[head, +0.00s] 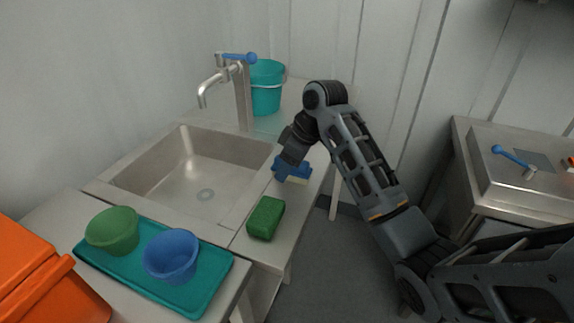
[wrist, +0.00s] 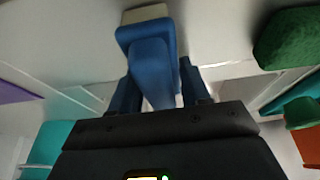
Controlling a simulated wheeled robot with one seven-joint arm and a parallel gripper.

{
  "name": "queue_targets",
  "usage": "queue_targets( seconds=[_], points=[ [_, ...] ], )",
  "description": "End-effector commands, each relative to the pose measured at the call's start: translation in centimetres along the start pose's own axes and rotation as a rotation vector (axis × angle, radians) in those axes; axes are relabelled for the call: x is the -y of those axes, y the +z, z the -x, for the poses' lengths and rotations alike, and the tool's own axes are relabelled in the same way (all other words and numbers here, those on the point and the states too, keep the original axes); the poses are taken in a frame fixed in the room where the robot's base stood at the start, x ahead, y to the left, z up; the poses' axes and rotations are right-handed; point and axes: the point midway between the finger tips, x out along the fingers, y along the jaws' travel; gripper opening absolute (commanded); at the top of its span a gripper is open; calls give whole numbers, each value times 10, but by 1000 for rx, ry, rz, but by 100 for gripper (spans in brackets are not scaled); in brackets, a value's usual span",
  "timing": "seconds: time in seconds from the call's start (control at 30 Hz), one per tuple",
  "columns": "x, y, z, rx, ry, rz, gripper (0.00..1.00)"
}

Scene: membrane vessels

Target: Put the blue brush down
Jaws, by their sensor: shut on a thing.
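The blue brush (head: 293,170) has a blue body and pale bristles. It is in my gripper (head: 286,163), which is shut on it, over the counter strip right of the sink. In the wrist view the brush (wrist: 150,50) lies between the fingers of my gripper (wrist: 160,88), its pale bristle part at the top edge. In the head view the bristles are close to the counter top; I cannot tell whether they touch it.
A green sponge-like block (head: 265,218) lies on the counter (head: 243,243) nearer the front. The sink (head: 190,170) is left, with a tap (head: 240,90) and teal bucket (head: 266,88) behind. A teal tray (head: 215,285) holds green (head: 113,231) and blue (head: 172,257) bowls.

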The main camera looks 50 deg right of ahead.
Motion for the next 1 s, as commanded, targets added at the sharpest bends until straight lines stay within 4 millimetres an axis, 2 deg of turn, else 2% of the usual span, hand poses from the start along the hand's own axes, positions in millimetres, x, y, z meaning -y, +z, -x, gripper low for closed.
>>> queue_targets(
  seconds=[0.23,0.27,0.5,0.87,1.0],
  points=[
    [0,2,-5,0,-1,0,13],
    [0,2,-5,0,-1,0,47],
    [2,3,-6,3,-5,0,70],
    [4,3,-8,7,-12,3,72],
    [4,1,-1,6,-11,4,72]
  ],
)
